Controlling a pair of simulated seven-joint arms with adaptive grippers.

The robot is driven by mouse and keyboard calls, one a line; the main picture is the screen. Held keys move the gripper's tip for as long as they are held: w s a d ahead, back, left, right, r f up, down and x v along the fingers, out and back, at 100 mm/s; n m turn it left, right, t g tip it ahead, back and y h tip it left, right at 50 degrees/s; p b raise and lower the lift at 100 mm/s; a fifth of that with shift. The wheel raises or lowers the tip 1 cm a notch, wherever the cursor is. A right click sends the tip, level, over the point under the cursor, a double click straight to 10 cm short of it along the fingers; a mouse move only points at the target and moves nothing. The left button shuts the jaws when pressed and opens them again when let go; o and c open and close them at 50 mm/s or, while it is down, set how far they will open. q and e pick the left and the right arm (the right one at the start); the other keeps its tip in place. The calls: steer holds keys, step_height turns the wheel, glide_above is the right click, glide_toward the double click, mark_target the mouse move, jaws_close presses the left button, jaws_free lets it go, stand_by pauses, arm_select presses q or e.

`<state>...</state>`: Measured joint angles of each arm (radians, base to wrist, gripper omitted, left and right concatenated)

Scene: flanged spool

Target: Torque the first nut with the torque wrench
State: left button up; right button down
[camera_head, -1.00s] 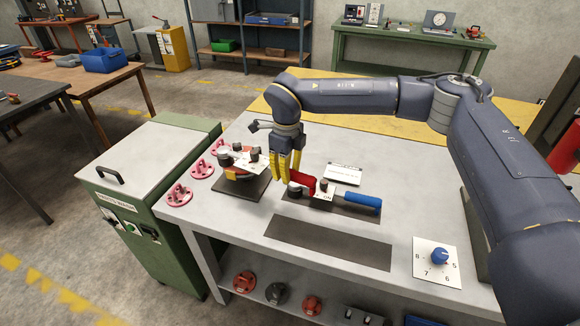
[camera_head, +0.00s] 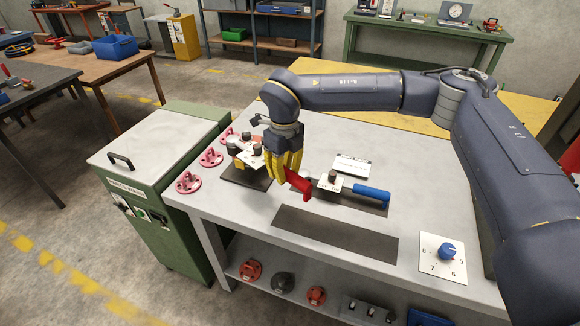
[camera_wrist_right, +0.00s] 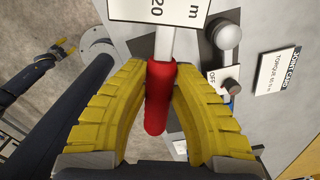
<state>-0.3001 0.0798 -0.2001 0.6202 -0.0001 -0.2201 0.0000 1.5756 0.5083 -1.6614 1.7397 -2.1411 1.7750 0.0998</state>
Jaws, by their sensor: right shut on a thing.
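My right gripper (camera_head: 290,172) is shut on the red handle (camera_wrist_right: 158,98) of a tool, likely the torque wrench. The handle also shows in the head view (camera_head: 299,184). In the wrist view a silver shaft runs up from it to a white plate (camera_wrist_right: 155,10) marked "20" and "m". The flanged assembly (camera_head: 240,152) stands on a dark pad, left of my right gripper and partly hidden behind it. Its nuts are too small or covered to tell. A small yellow-tipped part (camera_wrist_right: 65,48), perhaps my left gripper, shows at the wrist view's left; its opening is unclear.
A blue-handled tool (camera_head: 371,195) lies on a dark mat, with an "OFF" plate (camera_head: 332,182) beside it. A white card (camera_head: 352,164) is behind. Pink flanges (camera_head: 188,182) line the left edge. A dial plate (camera_head: 443,257) is front right. The front dark mat (camera_head: 335,233) is bare.

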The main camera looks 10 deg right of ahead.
steer(key=shift+s+a, duration=0.1)
steer(key=shift+a, duration=0.2)
steer(key=shift+s+a+m, duration=0.35)
steer(key=shift+a+m, duration=0.1)
steer(key=shift+a, duration=0.25)
steer(key=shift+s+a+m, duration=0.35)
steer(key=shift+a+m, duration=0.05)
steer(key=shift+a, duration=0.3)
steer(key=shift+s+a+m, duration=0.35)
steer(key=shift+a+m, duration=0.1)
steer(key=shift+a, duration=0.25)
steer(key=shift+s+a+m, duration=0.2)
steer(key=shift+a+m, duration=0.2)
steer(key=shift+a, duration=0.35)
steer(key=shift+s+a+m, duration=0.2)
steer(key=shift+a+m, duration=0.2)
steer(key=shift+a, duration=0.4)
steer(key=shift+s+a+m, duration=0.2)
steer(key=shift+a+m, duration=0.2)
steer(key=shift+a, duration=0.35)
steer(key=d+n, duration=0.1)
steer(key=d, duration=0.1)
steer(key=w+d+n, duration=0.1)
steer(key=d, duration=0.1)
steer(key=shift+w+d, duration=0.1)
steer(key=shift+d, duration=0.2)
